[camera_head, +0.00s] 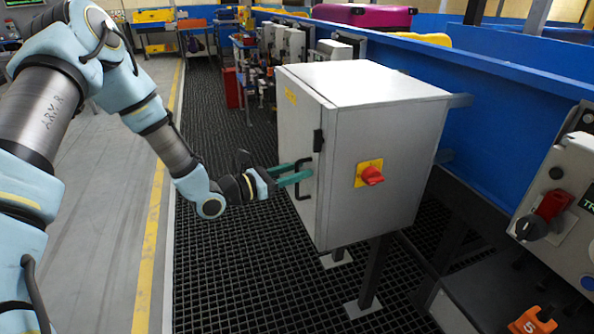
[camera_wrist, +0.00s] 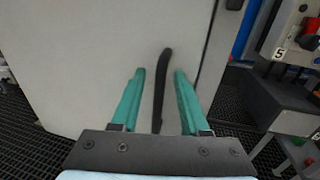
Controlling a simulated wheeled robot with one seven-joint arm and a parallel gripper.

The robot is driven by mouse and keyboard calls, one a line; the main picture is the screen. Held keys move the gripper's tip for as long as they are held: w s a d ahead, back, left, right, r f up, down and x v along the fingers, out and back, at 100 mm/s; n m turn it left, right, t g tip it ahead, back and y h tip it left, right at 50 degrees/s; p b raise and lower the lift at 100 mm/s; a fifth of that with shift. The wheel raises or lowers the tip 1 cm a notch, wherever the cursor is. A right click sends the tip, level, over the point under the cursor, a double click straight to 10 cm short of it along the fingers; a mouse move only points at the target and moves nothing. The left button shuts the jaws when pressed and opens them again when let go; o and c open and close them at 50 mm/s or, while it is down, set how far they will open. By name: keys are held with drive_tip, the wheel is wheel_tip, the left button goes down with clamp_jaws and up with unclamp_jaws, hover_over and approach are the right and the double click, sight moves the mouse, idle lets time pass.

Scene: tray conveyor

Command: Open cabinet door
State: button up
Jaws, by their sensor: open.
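A light grey cabinet (camera_head: 385,150) stands on dark legs in the middle of the head view. Its door (camera_head: 297,135) faces left toward my arm and looks closed or nearly so. The door also fills much of the wrist view (camera_wrist: 85,60). A black bar handle (camera_head: 304,187) is on the door near its front edge. In the wrist view the handle (camera_wrist: 164,75) lies between the two green fingers. My gripper (camera_head: 307,172) is open, with a finger on each side of the handle. Whether either finger touches it I cannot tell.
A red rotary switch (camera_head: 371,175) on a yellow plate is on the cabinet's front side. The blue conveyor wall (camera_head: 490,130) runs behind the cabinet. A control panel (camera_head: 565,210) stands at the right. The grated floor (camera_head: 225,270) left of the cabinet is clear.

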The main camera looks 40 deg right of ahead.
drive_tip(key=shift+c, duration=0.2)
clamp_jaws()
idle(1.1)
